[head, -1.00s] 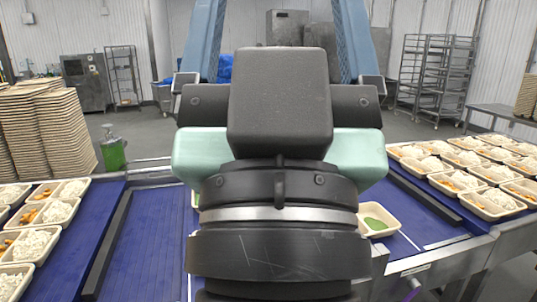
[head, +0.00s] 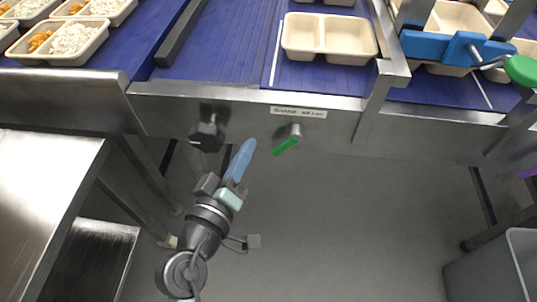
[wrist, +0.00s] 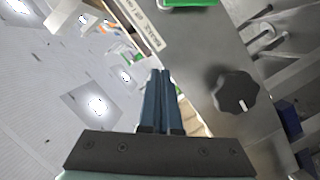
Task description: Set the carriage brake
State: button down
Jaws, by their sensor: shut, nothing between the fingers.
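A short green lever (head: 287,139) sits on the steel front rail, below a small label plate, and slants down to the left. Its green part (wrist: 190,3) shows at the top edge of the wrist view. A black knob (head: 208,132) is on the same rail to the left; in the wrist view the knob (wrist: 234,91) has a white mark. My gripper (head: 249,146) is shut and empty, its blue fingers between knob and lever in the head view, apart from the lever. The wrist view shows the closed fingertips (wrist: 160,74).
The label plate (head: 299,112) is above the lever. An empty two-compartment tray (head: 328,37) is on the blue belt. A steel table (head: 40,185) is at left. The floor below is open.

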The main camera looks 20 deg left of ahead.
aim_at(286, 142)
notch_tip(286, 142, down, 6)
jog(key=s+a+n+b, duration=0.1)
jog(key=s, duration=0.1)
jog(key=shift+s+a+f+n+g, duration=0.2)
jog(key=shift+s+a+n+g, duration=0.1)
jog(key=shift+n, duration=0.1)
jog(key=shift+d, duration=0.1)
jog(key=w, duration=0.3)
jog(key=w+f, duration=0.1)
jog(key=w, duration=0.6)
jog(key=shift+w+a+f, duration=0.2)
jog(key=shift+a+f, duration=0.05)
jog(key=shift+a, duration=0.05)
jog(key=shift+w+d+f, duration=0.1)
jog(key=shift+d+f, duration=0.7)
jog(key=shift+d, duration=0.2)
jog(key=shift+w+d+f, duration=0.15)
jog(key=shift+d+f, duration=0.1)
jog(key=shift+d, duration=0.25)
